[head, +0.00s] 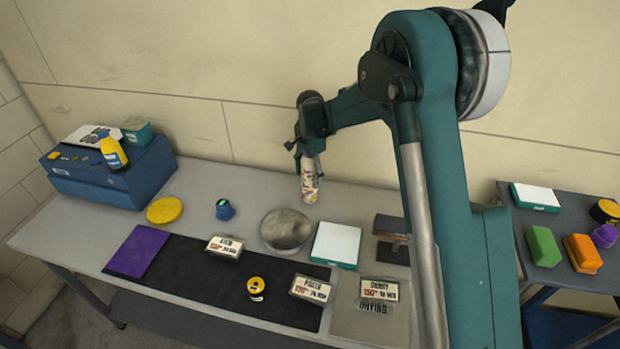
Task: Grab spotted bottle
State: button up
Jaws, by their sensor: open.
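The spotted bottle (309,184) stands upright on the grey table near its back edge, pale with brown and dark blotches. My gripper (306,154) is over its top, with the fingers pointing down around or just in front of the upper end. The jaws are open. The bottle's top is partly hidden by the gripper, and I cannot tell whether a finger touches it.
A metal bowl (286,230) and a white-topped box (336,244) stand in front of the bottle. A small blue jar (224,209) and a yellow disc (164,210) lie to the left.

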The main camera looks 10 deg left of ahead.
jog(key=c, duration=1.2)
jog(key=shift+c, duration=0.2)
jog(key=shift+r, duration=0.15)
jog(key=shift+r+b, duration=0.3)
jog(key=shift+r, duration=4.6)
